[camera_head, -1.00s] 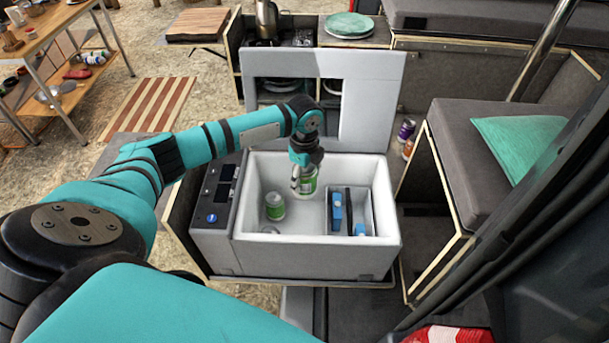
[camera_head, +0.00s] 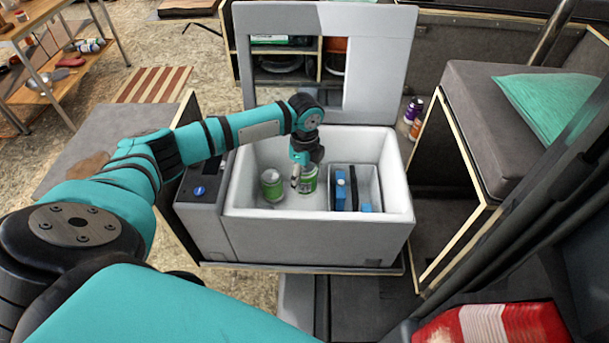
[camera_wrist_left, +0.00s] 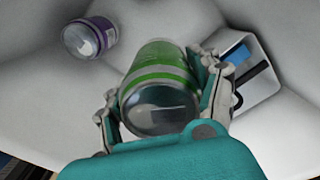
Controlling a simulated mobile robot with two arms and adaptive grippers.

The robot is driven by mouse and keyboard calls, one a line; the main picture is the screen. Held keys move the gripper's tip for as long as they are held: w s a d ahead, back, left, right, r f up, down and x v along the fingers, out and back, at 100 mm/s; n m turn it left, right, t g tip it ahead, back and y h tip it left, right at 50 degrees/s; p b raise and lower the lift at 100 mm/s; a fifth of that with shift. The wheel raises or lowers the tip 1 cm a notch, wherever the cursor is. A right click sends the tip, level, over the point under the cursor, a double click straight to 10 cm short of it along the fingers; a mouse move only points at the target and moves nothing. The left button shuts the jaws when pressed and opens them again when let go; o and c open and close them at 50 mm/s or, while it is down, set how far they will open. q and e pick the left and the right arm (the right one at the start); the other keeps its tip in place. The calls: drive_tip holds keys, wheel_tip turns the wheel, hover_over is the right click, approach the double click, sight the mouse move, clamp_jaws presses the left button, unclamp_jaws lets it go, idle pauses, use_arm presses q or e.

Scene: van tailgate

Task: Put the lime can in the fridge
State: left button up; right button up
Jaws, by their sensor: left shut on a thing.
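The fridge (camera_head: 315,240) is an open white-lined box with its lid up behind it. My left gripper (camera_head: 301,170) reaches down inside and is shut on the lime can (camera_head: 308,182), a green can with a silver end. The held can (camera_wrist_left: 160,85) fills the middle of the left wrist view between the fingers. It is low in the fridge; I cannot tell whether it touches the floor. Another green can (camera_head: 272,186) stands upright just left of it. My right gripper is not in view.
A grey bin (camera_head: 373,183) with blue items sits in the fridge's right side. The left wrist view shows a purple can (camera_wrist_left: 90,38) inside. Purple and orange cans (camera_head: 413,110) stand outside, behind right. A cushioned bench (camera_head: 475,110) is at the right.

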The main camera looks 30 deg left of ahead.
use_arm(q)
wheel_tip(320, 180, down, 7)
drive_tip(key=b, duration=0.7)
drive_tip(key=shift+f+b, duration=0.7)
drive_tip(key=shift+f, duration=1.6)
drive_tip(key=o, duration=1.6)
wheel_tip(320, 180, up, 12)
drive_tip(key=shift+r, duration=0.1)
